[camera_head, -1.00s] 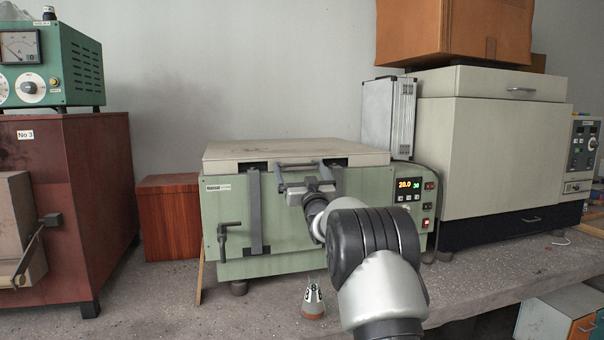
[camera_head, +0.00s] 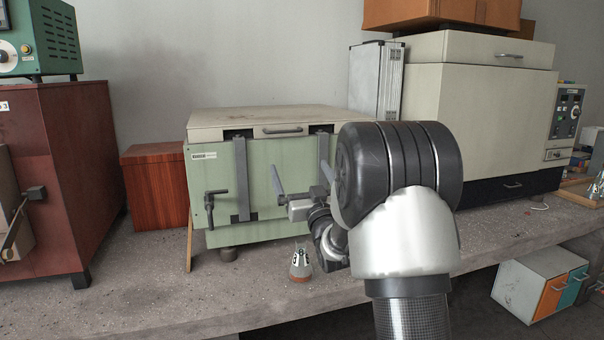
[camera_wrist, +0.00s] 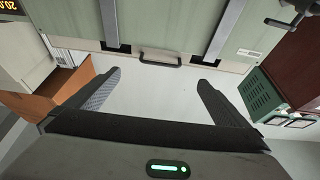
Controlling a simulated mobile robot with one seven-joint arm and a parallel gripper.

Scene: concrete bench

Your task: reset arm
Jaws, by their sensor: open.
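My gripper (camera_head: 300,180) is in front of the pale green oven (camera_head: 222,185), with my arm to its right in the head view. Its two fingers are spread apart with nothing between them, as the wrist view (camera_wrist: 158,100) also shows. In the wrist view the picture is upside down, and the oven's lid handle (camera_wrist: 160,60) shows beyond the fingers. The lid handle also shows in the head view (camera_head: 282,130), apart from the gripper. The oven's lid (camera_head: 250,116) looks closed. My arm hides the oven's right side.
A small grey cone-shaped object with an orange base (camera_head: 300,263) stands on the concrete bench (camera_head: 140,290), just below my gripper. A dark red cabinet (camera_head: 65,170) stands left, a wooden box (camera_head: 153,185) behind it. A silver case (camera_head: 376,85) and large beige oven (camera_head: 475,120) stand right.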

